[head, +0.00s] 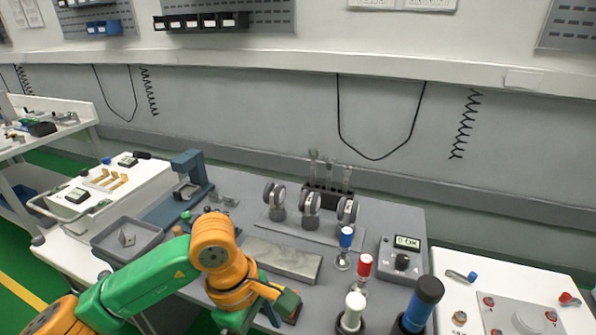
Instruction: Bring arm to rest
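My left arm, orange and green, comes in from the lower left and bends down over the front of the grey cart top (385,220). Its gripper (284,308) is low at the bottom of the head view, in front of the grey metal bar (283,259). The fingers are small and partly hidden by the wrist, so I cannot tell whether they are open or hold anything. My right arm and gripper are not in view.
Blue-topped (346,238), red-topped (364,267) and white-topped (353,308) items stand right of the gripper, with a large blue-and-black cylinder (421,300). A grey tray (128,240) lies behind the arm. Three round gauges (310,203) and an "OK" display box (402,255) stand farther back.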

